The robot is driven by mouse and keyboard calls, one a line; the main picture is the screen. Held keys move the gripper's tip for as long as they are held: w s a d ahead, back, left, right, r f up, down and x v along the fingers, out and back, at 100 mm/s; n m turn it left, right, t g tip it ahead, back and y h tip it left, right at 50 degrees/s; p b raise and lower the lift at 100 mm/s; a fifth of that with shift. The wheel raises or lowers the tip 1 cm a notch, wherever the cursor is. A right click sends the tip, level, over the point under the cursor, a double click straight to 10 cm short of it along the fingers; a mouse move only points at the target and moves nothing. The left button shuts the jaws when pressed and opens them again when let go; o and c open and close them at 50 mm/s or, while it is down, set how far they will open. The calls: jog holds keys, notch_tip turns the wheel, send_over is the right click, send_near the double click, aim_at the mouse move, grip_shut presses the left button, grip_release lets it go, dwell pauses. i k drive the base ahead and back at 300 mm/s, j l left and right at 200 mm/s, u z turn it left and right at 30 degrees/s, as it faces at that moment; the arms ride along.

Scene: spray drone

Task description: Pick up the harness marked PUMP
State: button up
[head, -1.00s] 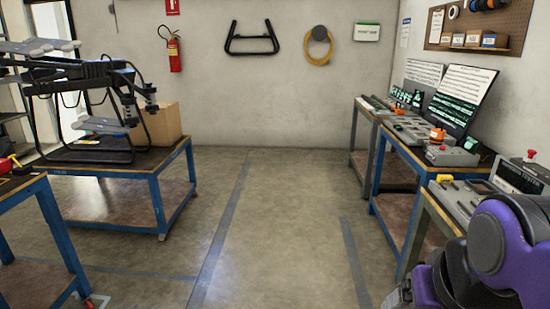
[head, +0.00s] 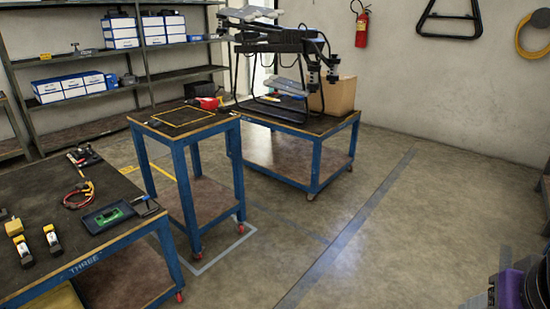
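No mark reading PUMP is legible in the head view. A red and yellow looped cable (head: 78,194) lies on the table marked THREE (head: 135,228) at the left; it may be a harness, but I cannot read any mark on it. The spray drone (head: 285,42), dark with several arms, stands on a blue-legged bench (head: 335,125) at the back. My gripper is not in view; only a purple and black part of my arm shows at the bottom right edge.
Yellow and black small items (head: 52,238) and a dark tray with a green piece (head: 108,215) lie on the left table. A narrow wheeled cart (head: 205,128) stands between table and drone bench. Shelves (head: 60,65) line the back left. Floor (head: 400,220) at the right is clear.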

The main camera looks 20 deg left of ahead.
aim_at(56, 250)
jog(key=u, duration=2.5)
jog(key=i, duration=0.65)
jog(key=i+j, duration=0.15)
jog(key=i, duration=0.55)
